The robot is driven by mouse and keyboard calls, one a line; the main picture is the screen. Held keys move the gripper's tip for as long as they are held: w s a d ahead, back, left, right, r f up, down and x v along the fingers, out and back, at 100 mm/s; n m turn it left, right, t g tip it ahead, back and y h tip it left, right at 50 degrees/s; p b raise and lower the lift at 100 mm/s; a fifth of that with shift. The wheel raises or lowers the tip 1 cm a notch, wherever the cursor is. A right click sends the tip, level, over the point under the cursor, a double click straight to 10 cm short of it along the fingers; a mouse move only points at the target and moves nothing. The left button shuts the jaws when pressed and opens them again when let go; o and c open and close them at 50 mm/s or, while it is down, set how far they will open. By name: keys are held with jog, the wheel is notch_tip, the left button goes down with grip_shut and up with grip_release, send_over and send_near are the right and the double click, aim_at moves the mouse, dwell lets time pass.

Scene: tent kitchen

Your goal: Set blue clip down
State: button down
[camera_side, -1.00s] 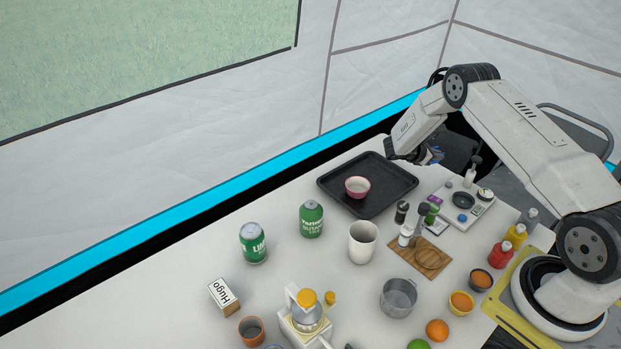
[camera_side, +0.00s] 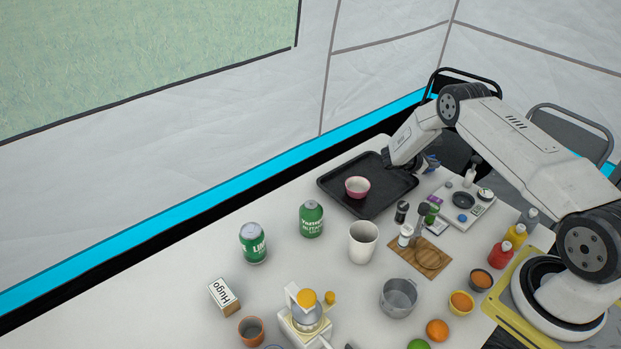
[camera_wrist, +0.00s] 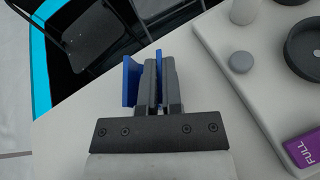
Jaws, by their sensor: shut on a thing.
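The blue clip (camera_wrist: 131,80) is held between the fingers of my gripper (camera_wrist: 158,85) in the wrist view, with blue showing beside and between the dark fingers. In the side view, my gripper (camera_side: 428,163) is small and partly hidden by my wrist, at the right end of the black tray, with a bit of blue at its tip. In the wrist view, the white table (camera_wrist: 85,125) is below the gripper, near the table's far edge. I cannot tell whether the clip touches the table.
Dark chairs (camera_wrist: 90,38) stand beyond the table edge.

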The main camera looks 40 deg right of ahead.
jog(key=shift+f, duration=0.2)
jog(key=c, duration=0.8)
grip_release()
jog(key=shift+r, duration=0.15)
jog(key=shift+a+r, duration=0.1)
jog(key=shift+r, duration=0.05)
jog(key=v, duration=1.1)
jog(key=shift+w+a+r, duration=0.15)
jog(key=shift+w+a, duration=0.05)
jog(key=shift+a, duration=0.15)
jog(key=shift+a+r, duration=0.1)
